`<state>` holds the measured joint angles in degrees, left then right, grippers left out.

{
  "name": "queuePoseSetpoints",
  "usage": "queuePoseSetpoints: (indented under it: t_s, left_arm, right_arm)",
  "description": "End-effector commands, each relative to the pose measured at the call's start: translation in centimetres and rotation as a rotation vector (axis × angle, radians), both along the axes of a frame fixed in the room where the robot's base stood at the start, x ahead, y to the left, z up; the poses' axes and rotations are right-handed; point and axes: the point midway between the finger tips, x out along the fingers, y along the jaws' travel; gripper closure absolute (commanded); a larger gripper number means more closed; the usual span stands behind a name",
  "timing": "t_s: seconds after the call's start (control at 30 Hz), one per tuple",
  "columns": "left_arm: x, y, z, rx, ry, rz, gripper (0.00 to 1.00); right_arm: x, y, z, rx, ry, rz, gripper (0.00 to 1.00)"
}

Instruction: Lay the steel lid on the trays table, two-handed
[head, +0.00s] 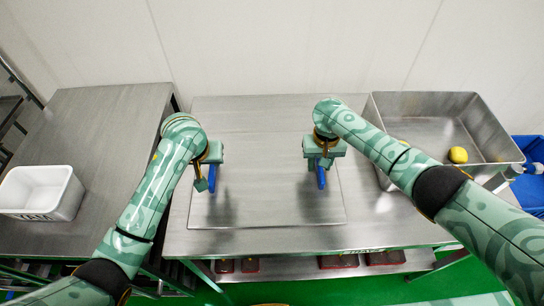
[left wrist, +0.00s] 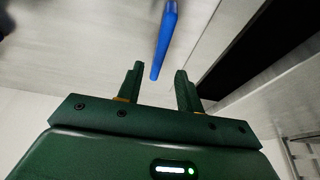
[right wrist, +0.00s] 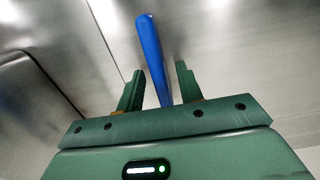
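The steel lid (head: 265,200) is a thin flat sheet on the middle steel table, with two blue handles standing up from it. My left gripper (head: 206,178) is above the left handle (head: 212,178). In the left wrist view its fingers (left wrist: 157,84) are open, and the blue handle (left wrist: 165,40) lies just beyond the fingertips. My right gripper (head: 320,162) is at the right handle (head: 321,178). In the right wrist view its fingers (right wrist: 160,80) are open on either side of the blue handle (right wrist: 152,50); contact does not show.
A left steel table (head: 105,125) carries a white bin (head: 75,195) with dark lettering. A deep steel basin (head: 420,110) holding a yellow fruit (head: 458,155) stands to the right, beneath my right arm. A blue crate (head: 530,185) is at the far right. Dark red items (head: 338,261) lie on the lower shelf.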

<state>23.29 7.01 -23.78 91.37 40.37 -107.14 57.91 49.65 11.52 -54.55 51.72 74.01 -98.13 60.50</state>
Motion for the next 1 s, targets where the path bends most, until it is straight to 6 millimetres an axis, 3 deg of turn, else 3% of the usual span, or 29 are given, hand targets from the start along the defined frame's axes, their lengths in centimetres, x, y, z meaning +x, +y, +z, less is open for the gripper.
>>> queuePoseSetpoints:
  t_s: [0.2,0.43,0.8,1.0]
  left_arm:
    - [-1.5,-0.1,4.0,-0.003,-0.001,0.000,0.64]
    - [-2.0,0.0,5.4,0.000,0.001,0.000,0.64]
    - [-2.0,0.0,5.4,0.000,0.000,0.000,0.64]
    - [-2.0,0.0,5.4,0.000,0.000,0.000,0.64]
  right_arm:
    - [0.0,0.0,0.0,0.000,0.000,0.000,0.64]
    - [0.1,0.0,1.0,0.002,-0.001,0.000,0.64]
    - [0.5,0.0,9.1,0.001,-0.004,0.001,0.64]
    - [0.5,0.0,11.6,0.000,-0.001,0.000,0.64]
